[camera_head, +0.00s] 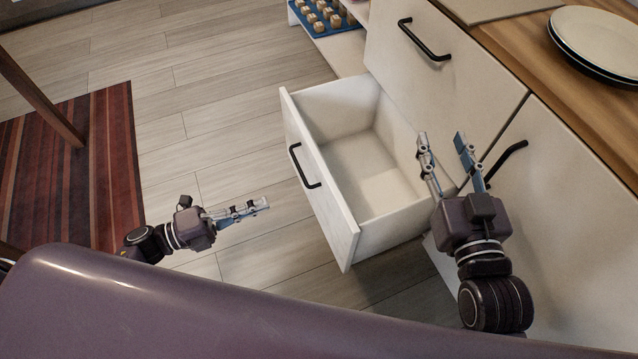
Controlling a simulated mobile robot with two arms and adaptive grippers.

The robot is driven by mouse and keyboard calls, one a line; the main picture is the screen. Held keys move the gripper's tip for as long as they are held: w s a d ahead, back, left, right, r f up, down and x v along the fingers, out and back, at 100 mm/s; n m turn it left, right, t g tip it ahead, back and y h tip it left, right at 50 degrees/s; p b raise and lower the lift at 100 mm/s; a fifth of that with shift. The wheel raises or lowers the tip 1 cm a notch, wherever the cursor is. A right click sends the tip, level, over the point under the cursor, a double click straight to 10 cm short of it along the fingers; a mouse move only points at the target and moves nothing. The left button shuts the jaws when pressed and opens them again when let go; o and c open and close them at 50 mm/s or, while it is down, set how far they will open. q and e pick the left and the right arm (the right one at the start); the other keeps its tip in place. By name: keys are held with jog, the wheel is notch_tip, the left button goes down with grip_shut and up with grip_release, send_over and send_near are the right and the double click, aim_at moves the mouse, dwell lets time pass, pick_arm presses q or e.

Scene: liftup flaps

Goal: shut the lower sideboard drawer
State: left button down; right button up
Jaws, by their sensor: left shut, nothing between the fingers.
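The lower sideboard drawer (319,187) is pulled well out of the white sideboard (425,75). It is empty inside, and its front carries a black bar handle (304,166). My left gripper (264,204) is shut and empty, to the left of the drawer front and apart from it. My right gripper (441,139) is open, with its two fingers spread and nothing seen between them. It is at the drawer's right side, in front of the sideboard, and covers part of the drawer's right wall; whether it touches is unclear.
The wooden top (560,80) holds stacked plates (598,40). A closed upper drawer has a black handle (424,40); a door beside it has another (506,163). A blue tray (318,17) of small blocks is at the top. Left are a striped rug (105,150) and bare floor.

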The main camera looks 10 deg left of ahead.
aim_at(325, 182)
pick_arm(q)
jog(key=b+x, duration=0.1)
jog(key=x, duration=1.1)
jog(key=shift+w+d+b, duration=0.15)
jog(key=shift+d+b, duration=0.15)
jog(key=shift+w+d, duration=0.3)
jog(key=shift+d, duration=0.15)
pick_arm(e)
notch_tip(325, 182, up, 10)
jog(key=s+t+y, duration=0.1)
jog(key=t, duration=0.3)
jog(key=shift+s+a+t+y, duration=0.2)
jog(key=shift+a+t+y, duration=0.2)
jog(key=shift+a, duration=0.05)
jog(key=shift+f, duration=0.1)
